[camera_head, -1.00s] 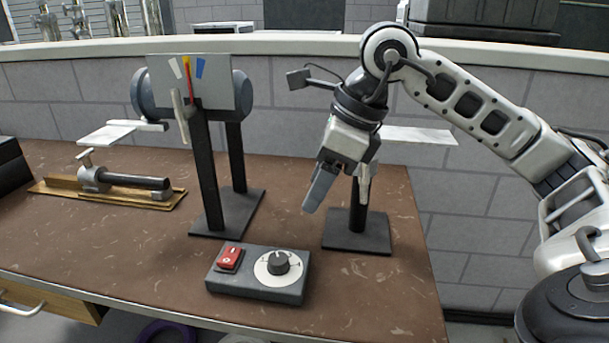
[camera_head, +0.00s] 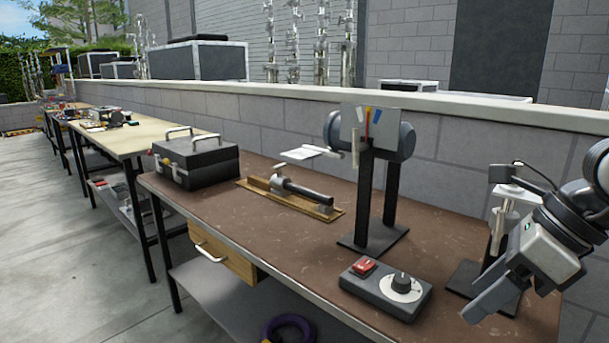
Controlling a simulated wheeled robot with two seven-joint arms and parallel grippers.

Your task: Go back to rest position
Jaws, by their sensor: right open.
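My right gripper (camera_head: 507,292) is at the right edge, above the right end of the brown workbench (camera_head: 300,240). It is open, with nothing seen between its fingers, and it points down and to the left. It partly hides a dark stand (camera_head: 468,277) behind it. Part of my right arm is cut off by the picture's edge. My left gripper is not in the picture. A control box (camera_head: 385,290) with a red switch (camera_head: 363,267) and a round dial (camera_head: 402,285) lies left of the right gripper, apart from it.
A wooden-based tool (camera_head: 290,197) and a black toolbox (camera_head: 197,160) lie further left. A wall (camera_head: 270,118) runs behind. Open concrete floor (camera_head: 60,240) is at the left.

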